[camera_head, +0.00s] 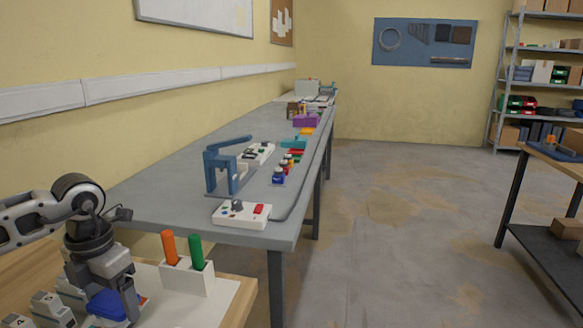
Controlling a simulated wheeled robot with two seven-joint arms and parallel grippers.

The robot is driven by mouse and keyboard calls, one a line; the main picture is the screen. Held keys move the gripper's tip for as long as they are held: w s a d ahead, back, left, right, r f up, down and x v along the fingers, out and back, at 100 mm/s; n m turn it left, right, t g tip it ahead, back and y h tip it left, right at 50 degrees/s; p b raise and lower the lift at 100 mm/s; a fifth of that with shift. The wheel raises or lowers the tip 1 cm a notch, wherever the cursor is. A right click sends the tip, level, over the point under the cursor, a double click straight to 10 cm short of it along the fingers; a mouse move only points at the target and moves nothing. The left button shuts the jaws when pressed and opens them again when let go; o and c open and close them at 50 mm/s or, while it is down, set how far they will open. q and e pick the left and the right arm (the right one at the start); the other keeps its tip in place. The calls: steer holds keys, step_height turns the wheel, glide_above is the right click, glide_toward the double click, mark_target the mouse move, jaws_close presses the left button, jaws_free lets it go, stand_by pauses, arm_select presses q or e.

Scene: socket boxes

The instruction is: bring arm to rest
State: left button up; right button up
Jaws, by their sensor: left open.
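My left arm comes in from the left edge, and my left gripper (104,292) points down over the near wooden table at the lower left. Its jaws are open. A blue block-like thing (107,305) shows right at the fingers; I cannot tell whether they touch it. My right gripper is not in view.
A white holder (188,279) with an orange and a green handle stands right of the gripper. Small grey-white boxes (48,308) lie to its left. Behind is a long grey table (180,200) with a blue press (221,166) and a white control box (241,213). Open floor lies right.

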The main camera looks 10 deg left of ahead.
arm_select(q)
step_height(320, 180, down, 2)
steer(key=shift+f, duration=0.1)
step_height(320, 180, up, 3)
steer(key=shift+r, duration=0.15)
steer(key=shift+s+d+r, duration=0.1)
steer(key=shift+s+r, duration=0.15)
steer(key=shift+r, duration=0.2)
steer(key=shift+f, duration=0.1)
